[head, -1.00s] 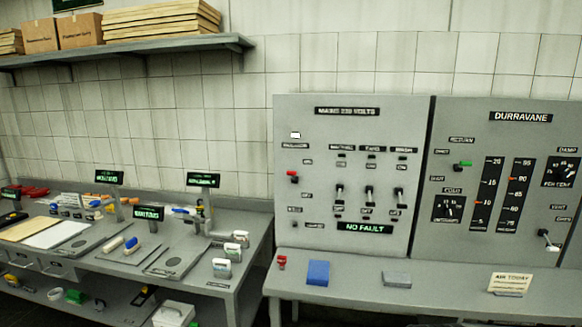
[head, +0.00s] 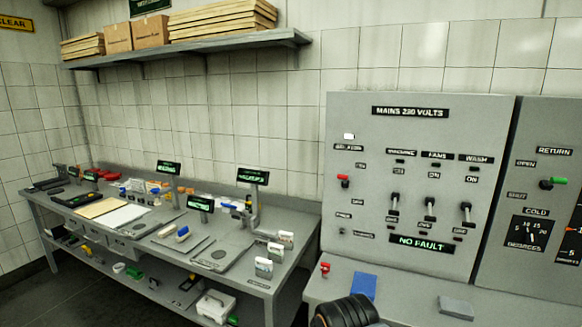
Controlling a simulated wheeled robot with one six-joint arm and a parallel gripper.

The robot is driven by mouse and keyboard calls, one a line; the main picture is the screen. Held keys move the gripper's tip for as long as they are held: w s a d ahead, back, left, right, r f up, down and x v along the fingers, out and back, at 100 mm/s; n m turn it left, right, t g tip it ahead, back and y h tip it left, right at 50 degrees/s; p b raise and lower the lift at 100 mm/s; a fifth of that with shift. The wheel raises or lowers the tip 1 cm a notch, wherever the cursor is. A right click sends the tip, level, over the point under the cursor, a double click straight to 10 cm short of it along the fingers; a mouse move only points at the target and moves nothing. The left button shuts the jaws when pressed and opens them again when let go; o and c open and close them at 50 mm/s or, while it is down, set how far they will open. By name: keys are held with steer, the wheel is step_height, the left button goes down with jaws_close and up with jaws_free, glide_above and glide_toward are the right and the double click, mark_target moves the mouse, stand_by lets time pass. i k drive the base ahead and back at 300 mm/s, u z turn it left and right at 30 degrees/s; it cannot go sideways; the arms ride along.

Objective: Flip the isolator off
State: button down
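The grey panel (head: 375,215) headed "MAINS 230 VOLTS" stands on the right in the head view. On its left side is a red-tipped switch (head: 343,179), under a small label that seems to read isolator. Its red tip sits nearer the upper small label than the lower one. A "NO FAULT" plate (head: 421,243) is at the panel's bottom. A dark, rounded part of my arm shows at the bottom edge, in front of the bench. My gripper's fingers are not in view.
Three black levers (head: 430,208) stand right of the red-tipped switch. A red object (head: 325,269), a blue block (head: 363,286) and a grey block (head: 456,307) lie on the ledge below. A cluttered workbench (head: 262,288) is on the left; a shelf (head: 200,52) hangs above.

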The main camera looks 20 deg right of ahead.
mark_target(344, 180)
steer(key=u, duration=0.2)
steer(key=i, duration=1.3)
steer(key=z, duration=0.7)
